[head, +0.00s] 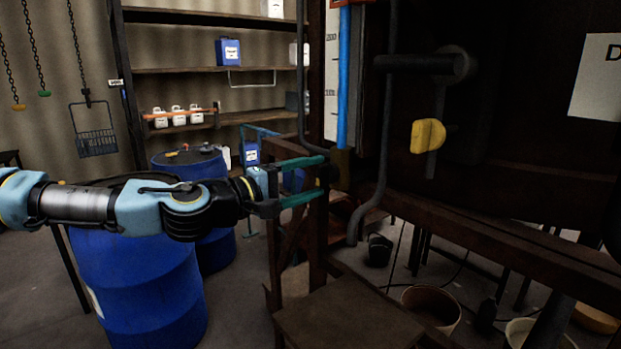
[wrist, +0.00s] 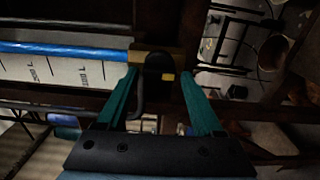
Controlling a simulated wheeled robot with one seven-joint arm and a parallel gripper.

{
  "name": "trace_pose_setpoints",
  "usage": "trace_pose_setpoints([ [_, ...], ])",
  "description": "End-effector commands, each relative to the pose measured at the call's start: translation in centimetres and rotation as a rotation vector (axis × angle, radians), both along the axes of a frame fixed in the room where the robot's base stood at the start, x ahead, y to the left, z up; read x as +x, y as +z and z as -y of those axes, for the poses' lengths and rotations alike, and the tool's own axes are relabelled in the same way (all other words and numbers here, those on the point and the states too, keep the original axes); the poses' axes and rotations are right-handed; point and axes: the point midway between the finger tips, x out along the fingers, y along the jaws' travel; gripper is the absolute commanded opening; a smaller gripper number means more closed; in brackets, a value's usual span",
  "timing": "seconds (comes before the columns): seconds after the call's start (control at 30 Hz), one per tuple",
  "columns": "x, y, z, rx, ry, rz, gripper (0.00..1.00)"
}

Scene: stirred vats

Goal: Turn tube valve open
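The tube valve shows in the wrist view as a brass body with a dark handle (wrist: 159,67) at the lower end of the blue tube (wrist: 65,47). In the head view its brass body (head: 341,160) sits below the upright blue tube (head: 344,75), with the dark handle partly hidden by my fingers. My gripper (head: 321,177) reaches in from the left with its teal fingers apart. In the wrist view my gripper (wrist: 158,74) is open, and the handle lies between the fingertips. I cannot tell whether either finger touches it.
A dark pipe (head: 385,130) runs down just right of the valve. A yellow handle (head: 428,136) is on the dark vat farther right. Blue drums (head: 140,285) stand below my arm. A wooden step (head: 350,318) is in front.

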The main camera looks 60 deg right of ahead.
Motion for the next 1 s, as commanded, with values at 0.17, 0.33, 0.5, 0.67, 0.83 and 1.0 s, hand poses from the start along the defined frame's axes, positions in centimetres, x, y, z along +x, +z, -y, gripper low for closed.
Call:
trace_pose_setpoints([
  [0.17, 0.0, 0.1, 0.0, -0.002, 0.001, 0.002, 0.85],
  [0.33, 0.0, 0.1, 0.0, -0.003, 0.001, 0.002, 0.85],
  [0.5, 0.5, -0.1, -0.9, -0.003, 0.004, 0.002, 0.85],
  [0.67, 1.4, -0.2, -3.6, -0.003, 0.005, 0.003, 0.85],
  [0.83, 2.4, -0.2, -6.8, -0.003, 0.005, 0.002, 0.85],
  [1.0, 3.0, -0.1, -9.1, -0.002, 0.003, 0.001, 0.85],
])
